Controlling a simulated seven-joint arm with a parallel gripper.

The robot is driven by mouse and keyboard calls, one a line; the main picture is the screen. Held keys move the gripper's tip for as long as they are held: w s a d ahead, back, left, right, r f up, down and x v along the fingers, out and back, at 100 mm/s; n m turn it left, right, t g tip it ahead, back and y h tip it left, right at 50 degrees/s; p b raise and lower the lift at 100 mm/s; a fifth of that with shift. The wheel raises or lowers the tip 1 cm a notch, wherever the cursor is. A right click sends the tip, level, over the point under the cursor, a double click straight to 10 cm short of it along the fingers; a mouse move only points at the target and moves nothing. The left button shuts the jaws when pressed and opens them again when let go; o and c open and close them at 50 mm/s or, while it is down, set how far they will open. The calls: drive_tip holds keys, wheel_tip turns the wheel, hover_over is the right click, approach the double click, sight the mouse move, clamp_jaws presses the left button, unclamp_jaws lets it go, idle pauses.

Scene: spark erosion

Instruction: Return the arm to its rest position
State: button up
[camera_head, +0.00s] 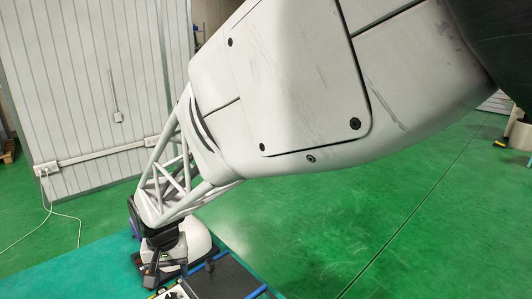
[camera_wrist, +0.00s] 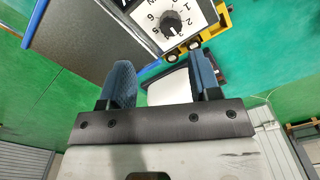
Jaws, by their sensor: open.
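My arm crosses the head view from the upper right down to the lower left, its end low over the green table. My gripper (camera_wrist: 161,76) shows in the wrist view with its two blue-padded fingers apart. I see nothing held between them. A white surface shows beyond the gap, and I cannot tell what it is. In the head view the fingers are too small and dark to make out clearly.
A panel with a black dial knob (camera_wrist: 172,24) and a yellow edge lies just beyond the fingers. A dark grey plate with blue edging (camera_head: 225,278) is beside it on the green table (camera_head: 85,275). A pale ribbed wall (camera_head: 85,80) stands behind.

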drive_tip(key=s+d+r+m+t, duration=0.1)
drive_tip(key=d+r, duration=0.3)
drive_tip(key=d, duration=0.8)
drive_tip(key=d+r+m, duration=0.1)
drive_tip(key=d+r, duration=0.4)
drive_tip(key=d, duration=0.8)
drive_tip(key=s+d+r+m+t, duration=0.1)
drive_tip(key=s+d, duration=1.2)
drive_tip(key=d, duration=0.5)
drive_tip(key=shift+s+d+r+m+t, duration=0.15)
drive_tip(key=shift+s+r+m+t, duration=0.15)
drive_tip(key=shift+r+m, duration=0.1)
drive_tip(key=shift+w, duration=0.1)
drive_tip(key=shift+c, duration=0.5)
